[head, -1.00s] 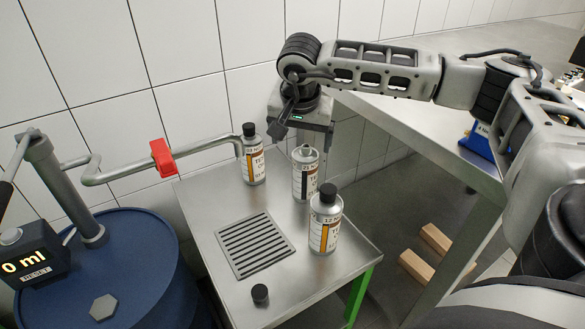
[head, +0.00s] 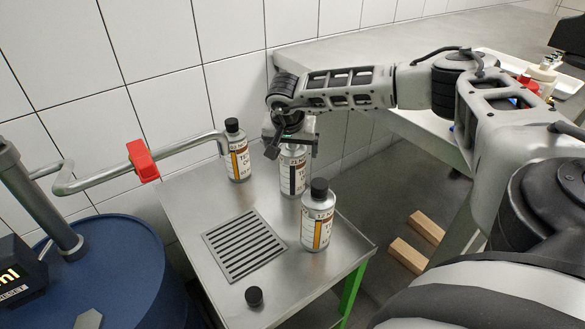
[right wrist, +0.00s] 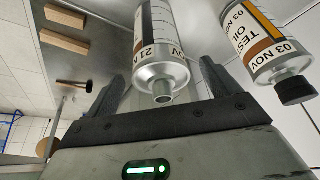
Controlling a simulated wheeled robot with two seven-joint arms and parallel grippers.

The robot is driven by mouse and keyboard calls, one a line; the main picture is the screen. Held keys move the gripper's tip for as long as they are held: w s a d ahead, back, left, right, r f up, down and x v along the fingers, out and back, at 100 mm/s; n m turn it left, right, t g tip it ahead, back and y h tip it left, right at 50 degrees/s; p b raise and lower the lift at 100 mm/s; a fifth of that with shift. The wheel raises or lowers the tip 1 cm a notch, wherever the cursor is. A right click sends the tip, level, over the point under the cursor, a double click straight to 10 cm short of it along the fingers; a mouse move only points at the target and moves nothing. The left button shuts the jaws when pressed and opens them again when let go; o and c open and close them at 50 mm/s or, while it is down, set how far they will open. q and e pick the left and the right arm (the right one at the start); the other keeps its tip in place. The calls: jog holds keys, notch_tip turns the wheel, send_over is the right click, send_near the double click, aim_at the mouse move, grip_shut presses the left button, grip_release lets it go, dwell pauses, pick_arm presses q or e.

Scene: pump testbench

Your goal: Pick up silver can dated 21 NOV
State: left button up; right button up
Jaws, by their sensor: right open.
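The silver can dated 21 NOV (head: 293,180) stands upright on the steel bench in the head view, uncapped, with a dark band on its label. My right gripper (head: 291,147) is above it and hides its top. In the right wrist view, the can (right wrist: 162,50) lies between the two spread fingers of my right gripper (right wrist: 163,85), its bare spout toward the palm. The fingers are open and not closed on it; contact cannot be told. My left gripper is out of view.
Capped cans with orange label bands stand behind left (head: 237,155) and in front right (head: 317,225). A loose black cap (head: 254,297) lies near a drain grate (head: 244,246). A pipe with a red handle (head: 143,161) reaches over from a blue drum (head: 110,265).

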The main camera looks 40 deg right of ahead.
jog(key=x, duration=0.3)
jog(key=shift+f, duration=0.1)
jog(key=c, duration=1.3)
jog(key=shift+c, duration=0.2)
